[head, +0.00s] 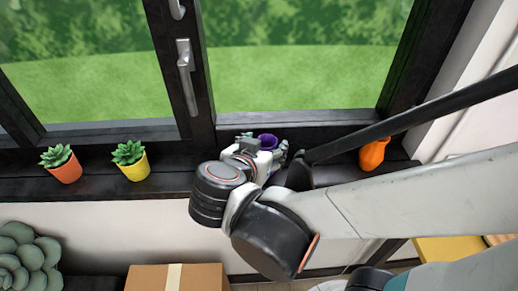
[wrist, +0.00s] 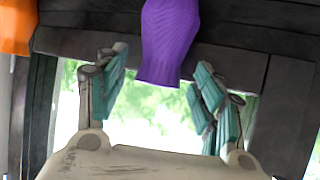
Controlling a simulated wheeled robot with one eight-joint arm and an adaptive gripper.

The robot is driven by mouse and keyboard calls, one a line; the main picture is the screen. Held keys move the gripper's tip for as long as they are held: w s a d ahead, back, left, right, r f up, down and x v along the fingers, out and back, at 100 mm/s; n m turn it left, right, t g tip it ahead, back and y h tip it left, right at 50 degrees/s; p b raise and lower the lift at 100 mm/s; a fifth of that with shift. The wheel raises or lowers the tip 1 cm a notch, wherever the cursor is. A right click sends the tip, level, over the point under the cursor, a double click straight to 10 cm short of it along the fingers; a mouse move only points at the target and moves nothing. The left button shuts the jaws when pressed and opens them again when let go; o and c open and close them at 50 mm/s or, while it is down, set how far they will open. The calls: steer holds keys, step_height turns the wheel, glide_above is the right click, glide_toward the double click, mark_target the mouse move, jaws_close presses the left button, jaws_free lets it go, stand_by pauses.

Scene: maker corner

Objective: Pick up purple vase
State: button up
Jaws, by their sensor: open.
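The purple vase (wrist: 168,40) shows in the wrist view at the top middle, in front of my gripper. Its far end is cut off by the picture's top edge. My gripper (wrist: 160,92) is open, with one teal-padded finger on each side of the vase's near end and gaps between them. In the head view the purple vase (head: 268,141) stands on the dark windowsill (head: 200,184), partly hidden by my gripper (head: 276,150) and wrist.
An orange vase (head: 373,153) stands on the sill to the right, behind my arm. Two potted succulents, one orange (head: 65,170) and one yellow (head: 134,168), stand to the left. A window handle (head: 186,75) is above. A cardboard box (head: 176,277) is below the sill.

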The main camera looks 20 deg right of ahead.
mark_target(269, 143)
steer(key=shift+b+x, duration=0.35)
steer(key=shift+x, duration=1)
steer(key=c, duration=1.2)
steer(key=shift+r, duration=0.15)
